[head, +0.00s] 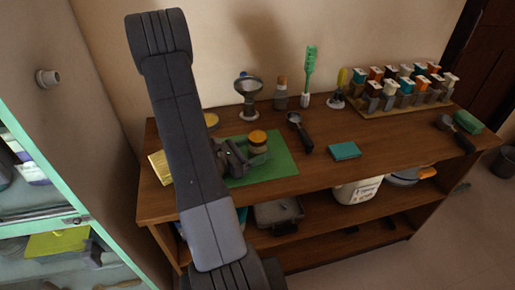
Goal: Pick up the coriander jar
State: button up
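A small jar (257,139) with an orange-yellow lid stands on a green mat (282,165) on the wooden table. Its label cannot be read, so I cannot tell whether it is the coriander jar. My gripper (245,158) is low over the mat, at the jar's left side and partly in front of its lower body. The fingers are small and dark here, and I cannot tell whether they touch the jar or how far apart they are. My arm hides the left part of the mat.
A rack (405,104) of several small jars with coloured lids stands at the back right. Table between box and rack is clear.

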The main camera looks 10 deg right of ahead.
jog(key=c, duration=0.7)
jog(key=shift+r, duration=0.15)
jog(key=shift+r+p, duration=0.6)
jog(key=shift+r, duration=4.3)
